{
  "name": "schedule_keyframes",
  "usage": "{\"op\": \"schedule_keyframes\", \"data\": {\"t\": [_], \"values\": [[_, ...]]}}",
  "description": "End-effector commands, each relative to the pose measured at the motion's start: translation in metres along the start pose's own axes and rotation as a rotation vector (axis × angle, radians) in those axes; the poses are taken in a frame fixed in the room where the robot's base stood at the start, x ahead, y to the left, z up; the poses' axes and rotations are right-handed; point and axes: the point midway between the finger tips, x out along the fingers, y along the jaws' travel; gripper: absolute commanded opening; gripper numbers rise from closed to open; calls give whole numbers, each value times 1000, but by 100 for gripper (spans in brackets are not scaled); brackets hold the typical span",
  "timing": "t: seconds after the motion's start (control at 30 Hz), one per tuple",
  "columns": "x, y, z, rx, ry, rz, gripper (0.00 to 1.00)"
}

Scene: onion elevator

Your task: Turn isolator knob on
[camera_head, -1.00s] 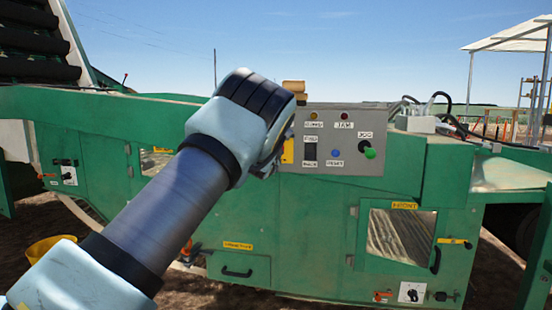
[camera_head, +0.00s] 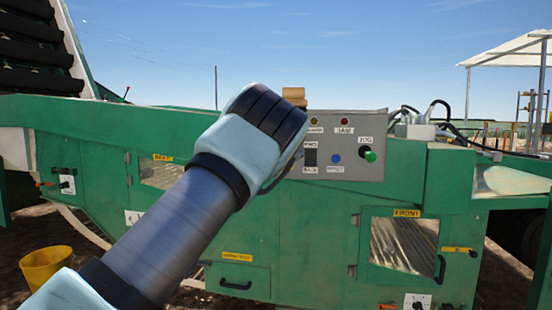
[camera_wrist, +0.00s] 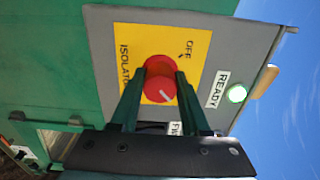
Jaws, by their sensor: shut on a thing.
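The red isolator knob (camera_wrist: 160,80) sits on a yellow plate (camera_wrist: 202,38) marked ISOLATOR and OFF in the wrist view. A white mark shows on the knob's face, on the side away from the OFF word. My gripper (camera_wrist: 160,75) has one finger on each side of the knob and is shut on it. In the head view my arm covers the knob and its plate at the left end of the grey control panel (camera_head: 352,131). The gripper's fingers are hidden there too.
A READY lamp (camera_wrist: 237,93) glows green beside the plate. The panel also carries a green button (camera_head: 370,156), a blue button (camera_head: 336,158) and a dark switch (camera_head: 310,157). The green machine body (camera_head: 310,220) surrounds it. A yellow bucket (camera_head: 45,264) stands at lower left.

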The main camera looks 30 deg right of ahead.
Motion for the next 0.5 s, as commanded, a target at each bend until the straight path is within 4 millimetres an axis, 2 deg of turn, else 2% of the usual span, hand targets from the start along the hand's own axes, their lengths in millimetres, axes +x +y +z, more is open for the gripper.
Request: {"op": "schedule_keyframes", "data": {"t": [0.27,0.3,0.5], "values": [[0,0,-1,4,2,1,0],[0,0,-1,4,2,1,48],[0,0,-1,2,1,1,71]]}}
